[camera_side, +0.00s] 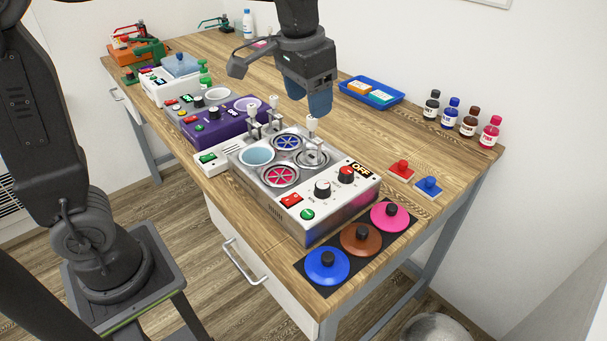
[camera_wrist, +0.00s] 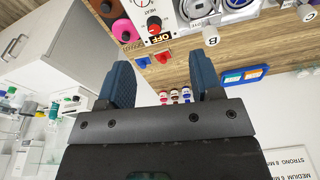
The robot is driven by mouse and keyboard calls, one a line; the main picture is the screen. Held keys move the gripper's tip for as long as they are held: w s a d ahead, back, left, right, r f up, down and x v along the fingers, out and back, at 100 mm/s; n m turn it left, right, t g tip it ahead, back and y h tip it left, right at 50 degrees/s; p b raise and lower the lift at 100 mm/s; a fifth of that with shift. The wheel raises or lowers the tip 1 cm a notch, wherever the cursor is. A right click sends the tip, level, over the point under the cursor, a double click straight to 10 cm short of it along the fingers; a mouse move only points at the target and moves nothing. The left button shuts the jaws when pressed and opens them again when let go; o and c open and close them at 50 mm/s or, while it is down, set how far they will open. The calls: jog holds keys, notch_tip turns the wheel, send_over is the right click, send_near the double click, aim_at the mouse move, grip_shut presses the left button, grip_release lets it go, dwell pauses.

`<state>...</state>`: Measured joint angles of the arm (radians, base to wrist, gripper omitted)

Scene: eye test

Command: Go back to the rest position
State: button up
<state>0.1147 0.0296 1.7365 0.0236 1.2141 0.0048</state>
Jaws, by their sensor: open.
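My gripper (camera_side: 308,97) hangs above the wooden table in the side view, behind the grey machine (camera_side: 322,215), with its blue fingers pointing down. In the wrist view my gripper (camera_wrist: 162,72) shows two dark blue fingers held well apart with nothing between them. It is open and empty, and I see no contact with anything. The machine has several round wells on top, with blue and pink discs in two of them, and a panel marked OFF on its front.
A blue tray (camera_side: 392,102) with small boxes lies right of my gripper. Several bottles (camera_side: 468,124) line the back edge. A purple machine (camera_side: 225,125) stands left. Blue, brown and pink lids (camera_side: 327,266) lie at the front. Bare wood shows between tray and grey machine.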

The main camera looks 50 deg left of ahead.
jog(key=s+a+f+t, duration=0.2)
jog(key=s, duration=0.6)
jog(key=s+a+f+n+t, duration=0.1)
jog(key=s+a+f, duration=0.1)
jog(key=s, duration=0.7)
jog(key=shift+s+t, duration=0.2)
jog(key=shift+t, duration=0.2)
